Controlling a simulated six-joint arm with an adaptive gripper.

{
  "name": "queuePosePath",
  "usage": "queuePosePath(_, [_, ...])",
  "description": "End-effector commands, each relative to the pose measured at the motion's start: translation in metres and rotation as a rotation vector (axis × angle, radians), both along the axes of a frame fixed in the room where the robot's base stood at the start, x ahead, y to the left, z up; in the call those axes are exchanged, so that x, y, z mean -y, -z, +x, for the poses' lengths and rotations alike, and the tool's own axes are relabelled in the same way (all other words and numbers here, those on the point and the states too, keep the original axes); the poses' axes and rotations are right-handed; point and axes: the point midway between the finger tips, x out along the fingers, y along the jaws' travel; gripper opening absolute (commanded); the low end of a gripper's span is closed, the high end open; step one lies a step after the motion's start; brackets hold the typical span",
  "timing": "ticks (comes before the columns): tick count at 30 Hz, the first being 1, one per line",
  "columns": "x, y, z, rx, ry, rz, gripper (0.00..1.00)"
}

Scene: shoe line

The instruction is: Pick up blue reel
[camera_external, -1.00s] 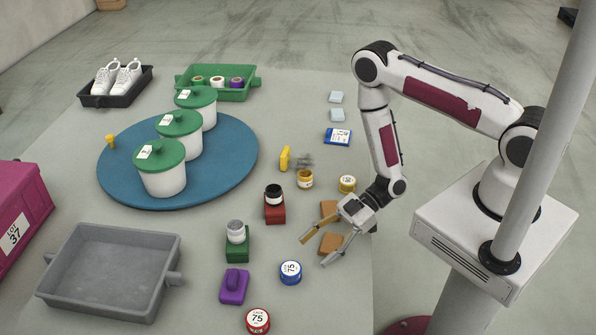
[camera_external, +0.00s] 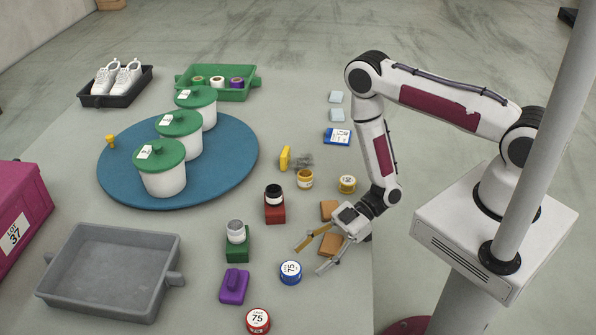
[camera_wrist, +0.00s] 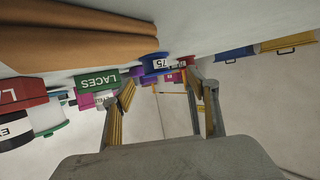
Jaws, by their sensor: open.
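The blue reel (camera_external: 290,272), a short round piece with a white label reading 75, lies flat on the grey table at the front. In the wrist view the blue reel (camera_wrist: 157,66) shows small, ahead of the fingers near the top middle. My gripper (camera_external: 308,261) is open and empty, its two fingers apart and pointing toward the lower left, just to the right of the reel. The gripper fingers (camera_wrist: 162,88) also show in the wrist view with nothing between them.
A red-rimmed reel (camera_external: 258,320), a purple block (camera_external: 234,286) and a green block (camera_external: 237,252) with a white spool stand left of the reel. Brown pieces (camera_external: 330,245) lie under my gripper. A grey tray (camera_external: 108,310) sits at the front left.

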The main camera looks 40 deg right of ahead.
Motion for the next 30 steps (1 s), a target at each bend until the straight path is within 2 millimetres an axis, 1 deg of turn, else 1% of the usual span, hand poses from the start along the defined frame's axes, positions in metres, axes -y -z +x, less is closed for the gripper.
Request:
queuePosePath(13, [-0.003, 0.001, 0.0, 0.0, 0.0, 0.0, 0.59])
queuePosePath(17, [-0.007, 0.001, 0.001, 0.001, -0.002, 0.0, 0.59])
queuePosePath(20, [-0.013, 0.002, 0.003, 0.001, -0.003, 0.0, 0.59])
queuePosePath(30, [-0.043, 0.01, 0.01, 0.0, -0.002, 0.0, 0.59])
